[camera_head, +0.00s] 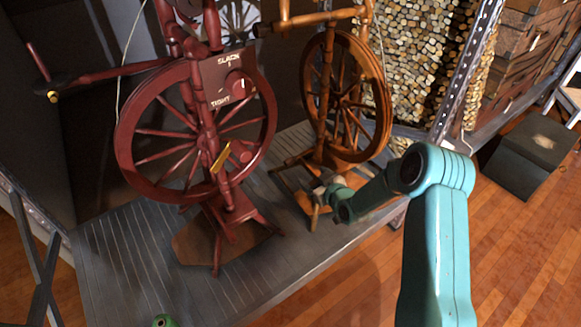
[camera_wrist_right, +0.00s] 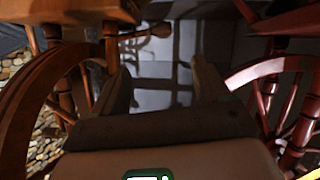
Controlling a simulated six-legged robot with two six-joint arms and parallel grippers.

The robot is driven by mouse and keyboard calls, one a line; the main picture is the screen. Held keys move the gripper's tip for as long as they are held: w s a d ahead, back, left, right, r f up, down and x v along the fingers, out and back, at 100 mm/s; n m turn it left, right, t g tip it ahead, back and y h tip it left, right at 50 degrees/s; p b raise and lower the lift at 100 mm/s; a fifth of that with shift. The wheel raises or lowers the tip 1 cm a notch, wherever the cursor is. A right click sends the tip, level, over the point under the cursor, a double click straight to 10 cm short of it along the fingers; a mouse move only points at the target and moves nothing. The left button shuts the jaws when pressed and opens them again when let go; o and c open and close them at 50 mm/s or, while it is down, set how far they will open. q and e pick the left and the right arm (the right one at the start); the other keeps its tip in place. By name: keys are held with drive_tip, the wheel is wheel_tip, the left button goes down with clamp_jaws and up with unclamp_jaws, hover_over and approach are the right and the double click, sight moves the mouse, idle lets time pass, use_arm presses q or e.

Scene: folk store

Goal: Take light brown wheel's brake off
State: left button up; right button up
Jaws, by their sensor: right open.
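The light brown spinning wheel (camera_head: 383,90) stands on the grey platform in the middle of the head view. In the right wrist view its rim and spokes (camera_wrist_right: 22,100) fill the left side. My right gripper (camera_head: 322,190) is at the wheel's lower left, in front of its legs. In the right wrist view the gripper (camera_wrist_right: 162,85) is open, with nothing between its fingers. A small wooden rod with a rounded end (camera_wrist_right: 158,31) shows beyond the fingers; I cannot tell if it is the brake.
A dark red spinning wheel (camera_head: 129,160) with a SLACK/TIGHT panel (camera_head: 222,78) stands close on the left; its rim shows right in the wrist view (camera_wrist_right: 255,70). The grey platform (camera_head: 120,265) is bare at front. A metal post (camera_head: 463,75) and dark box (camera_head: 535,145) are right.

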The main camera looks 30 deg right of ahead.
sight(291, 161)
drive_tip(key=b+x, duration=0.5)
drive_tip(key=x, duration=0.9)
drive_tip(key=shift+w+f, duration=0.2)
drive_tip(key=shift+f, duration=0.1)
use_arm(q)
drive_tip(key=shift+t, duration=0.3)
drive_tip(key=shift+w+a+f+b, duration=0.1)
drive_tip(key=shift+w+a+f, duration=0.1)
drive_tip(key=shift+f, duration=0.7)
drive_tip(key=shift+w+a+f+b, duration=0.15)
drive_tip(key=shift+w+f, duration=0.1)
drive_tip(key=shift+f, duration=0.7)
drive_tip(key=shift+w+a+f+b, duration=0.1)
drive_tip(key=shift+w+a+f, duration=0.1)
drive_tip(key=shift+f, duration=0.7)
use_arm(e)
drive_tip(key=shift+w+f, duration=0.1)
drive_tip(key=shift+w, duration=0.6)
clamp_jaws()
